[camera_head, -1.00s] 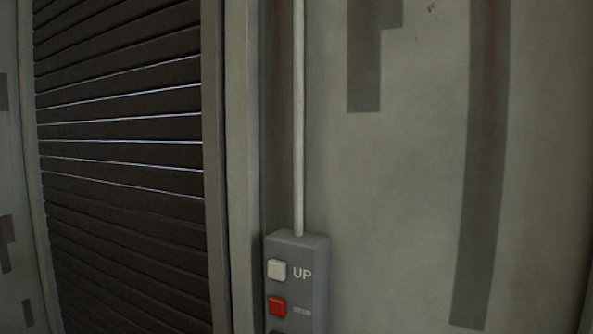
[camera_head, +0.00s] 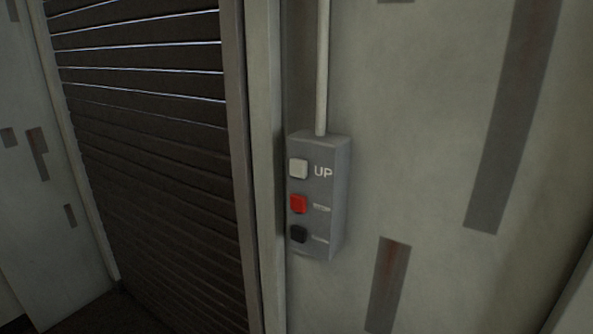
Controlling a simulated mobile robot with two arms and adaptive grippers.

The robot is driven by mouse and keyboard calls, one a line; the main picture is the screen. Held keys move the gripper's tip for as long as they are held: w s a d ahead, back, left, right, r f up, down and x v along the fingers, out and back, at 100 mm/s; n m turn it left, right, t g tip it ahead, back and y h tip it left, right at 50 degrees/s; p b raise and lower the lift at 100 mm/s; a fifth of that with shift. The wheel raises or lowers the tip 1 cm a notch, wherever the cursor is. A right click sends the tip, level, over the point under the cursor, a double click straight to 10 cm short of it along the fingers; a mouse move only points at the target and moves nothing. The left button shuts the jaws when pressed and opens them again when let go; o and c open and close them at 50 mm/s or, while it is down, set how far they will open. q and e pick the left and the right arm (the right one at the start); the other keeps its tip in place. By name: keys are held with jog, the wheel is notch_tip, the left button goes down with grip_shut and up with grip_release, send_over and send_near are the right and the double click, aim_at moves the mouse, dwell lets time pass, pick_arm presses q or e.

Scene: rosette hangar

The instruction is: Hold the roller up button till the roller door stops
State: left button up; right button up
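The roller up button (camera_head: 298,169) is a pale square button at the top of a grey control box (camera_head: 338,200), with the word UP beside it. The box is fixed to the wall right of the door frame. Below it are a red button (camera_head: 298,204) and a black button (camera_head: 298,234); their labels are too small to read. The roller door (camera_head: 160,160) has dark horizontal slats, with thin light lines between the upper ones. It is down in its frame as far as I can see. Neither of my grippers is in view, and nothing touches the buttons.
A pale conduit (camera_head: 322,70) runs up from the box. The door frame (camera_head: 262,180) stands just left of it. Grey wall with dark painted stripes (camera_head: 515,120) is on the right. A strip of dark floor (camera_head: 85,312) shows at the lower left.

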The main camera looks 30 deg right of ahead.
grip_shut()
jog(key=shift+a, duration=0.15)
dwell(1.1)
